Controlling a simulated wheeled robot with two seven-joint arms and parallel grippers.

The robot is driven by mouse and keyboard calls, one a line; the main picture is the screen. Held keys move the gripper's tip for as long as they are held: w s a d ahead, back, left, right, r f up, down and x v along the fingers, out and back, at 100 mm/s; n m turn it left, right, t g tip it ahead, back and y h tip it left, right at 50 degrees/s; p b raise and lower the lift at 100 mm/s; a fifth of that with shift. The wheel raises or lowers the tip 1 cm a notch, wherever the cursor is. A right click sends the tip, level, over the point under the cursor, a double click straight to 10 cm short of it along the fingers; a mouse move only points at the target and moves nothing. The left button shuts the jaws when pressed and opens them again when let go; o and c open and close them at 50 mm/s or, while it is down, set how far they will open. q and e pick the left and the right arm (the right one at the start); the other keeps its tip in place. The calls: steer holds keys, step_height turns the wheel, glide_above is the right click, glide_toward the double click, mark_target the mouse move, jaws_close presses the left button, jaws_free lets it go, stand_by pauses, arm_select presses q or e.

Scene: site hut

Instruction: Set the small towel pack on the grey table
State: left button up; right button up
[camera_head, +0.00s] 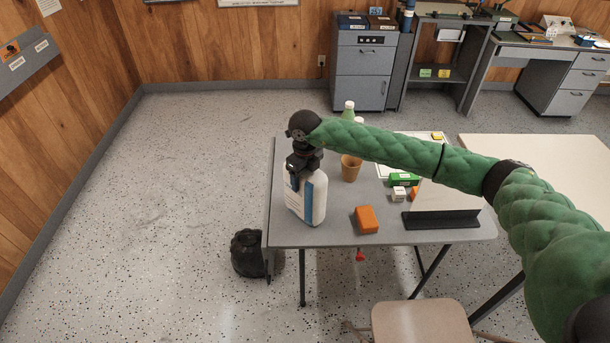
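The towel pack (317,198) is a white, rounded pack with a blue-edged label. It is upright at the left end of the grey table (325,236). My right gripper (300,178) reaches in from the right and points down over the pack's top. One dark finger lies against its near face, and the other finger is hidden behind it. The gripper looks shut on the pack. The pack's bottom appears at the tabletop, but I cannot tell whether it rests there or hangs just above. My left gripper is not in view.
A chair (422,322) stands in front; a black bag (247,254) lies left.

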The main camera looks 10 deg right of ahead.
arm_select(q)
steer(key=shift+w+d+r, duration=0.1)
arm_select(e)
steer(key=o, duration=1.6)
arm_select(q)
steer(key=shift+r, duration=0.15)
arm_select(e)
steer(key=shift+o, duration=0.2)
steer(key=shift+r, duration=0.1)
step_height(320, 180, up, 10)
steer(key=b, duration=0.5)
steer(key=shift+r, duration=0.25)
arm_select(q)
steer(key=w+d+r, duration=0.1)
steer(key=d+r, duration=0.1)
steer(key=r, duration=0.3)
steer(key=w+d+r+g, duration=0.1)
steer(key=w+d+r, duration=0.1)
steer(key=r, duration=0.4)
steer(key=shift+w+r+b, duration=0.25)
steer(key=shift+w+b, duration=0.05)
steer(key=shift+b, duration=0.05)
arm_select(e)
steer(key=shift+r, duration=0.7)
